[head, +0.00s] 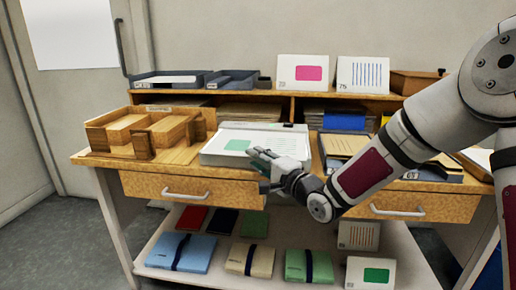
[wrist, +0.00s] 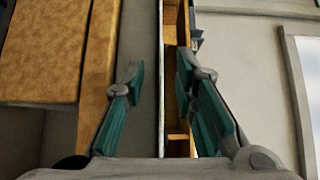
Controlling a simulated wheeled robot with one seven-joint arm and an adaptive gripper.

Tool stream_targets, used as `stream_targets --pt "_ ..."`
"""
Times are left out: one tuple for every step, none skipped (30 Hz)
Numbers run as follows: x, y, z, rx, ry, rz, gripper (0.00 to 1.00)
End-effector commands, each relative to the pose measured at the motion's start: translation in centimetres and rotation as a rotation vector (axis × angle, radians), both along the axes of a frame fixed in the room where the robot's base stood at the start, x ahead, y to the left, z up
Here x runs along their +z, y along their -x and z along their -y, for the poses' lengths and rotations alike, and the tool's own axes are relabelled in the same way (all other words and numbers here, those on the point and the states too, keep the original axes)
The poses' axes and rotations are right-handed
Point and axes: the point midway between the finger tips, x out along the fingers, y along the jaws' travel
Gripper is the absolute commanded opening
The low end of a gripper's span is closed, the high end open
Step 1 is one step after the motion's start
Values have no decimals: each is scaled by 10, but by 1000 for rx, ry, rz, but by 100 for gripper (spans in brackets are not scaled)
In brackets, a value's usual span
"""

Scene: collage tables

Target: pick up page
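A white page with a green square and printed lines (head: 238,146) lies on a pale tray-like holder (head: 215,161) in the middle of the desk. My gripper (head: 262,168) is at the front right of this holder in the head view, with its fingers overlapping the front edge. In the wrist view my gripper (wrist: 160,80) is open, with teal finger pads standing apart. A thin pale upright edge (wrist: 161,100) runs between the fingers, with gaps on both sides. I cannot tell whether it is the page or the holder. My fingers hide part of the page's front right.
A wooden organizer (head: 120,131) stands left of the holder, and a tan board (head: 345,144) lies on the right. Cards with pink (head: 302,69) and blue marks (head: 363,75) stand on the upper shelf. Drawer handles (head: 186,194) protrude below. Folders (head: 181,252) lie on the lower shelf.

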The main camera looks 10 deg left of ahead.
Motion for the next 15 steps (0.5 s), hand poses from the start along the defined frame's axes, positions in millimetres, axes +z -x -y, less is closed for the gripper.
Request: stream_targets --pt "0 -2 -3 0 -1 1 26" --pt "0 -3 -3 0 0 0 26" --pt "0 -3 -4 0 -1 -1 26" --pt "0 -4 -4 0 0 -1 26" --pt "0 -4 -4 0 0 -1 26" --pt "0 -3 -3 0 0 -1 26" --pt "0 -3 -3 0 0 -1 26" --pt "0 -3 -3 0 0 -1 26" --pt "0 -3 -3 0 0 -1 24" --pt "0 -3 -3 0 0 -1 17" --pt "0 -3 -3 0 0 -1 10" --pt "0 -3 -3 0 -1 -1 1" --pt "0 -3 -3 0 -1 -1 0" --pt "0 -3 -3 0 -1 -1 0" --pt "0 -3 -3 0 -1 -1 0"
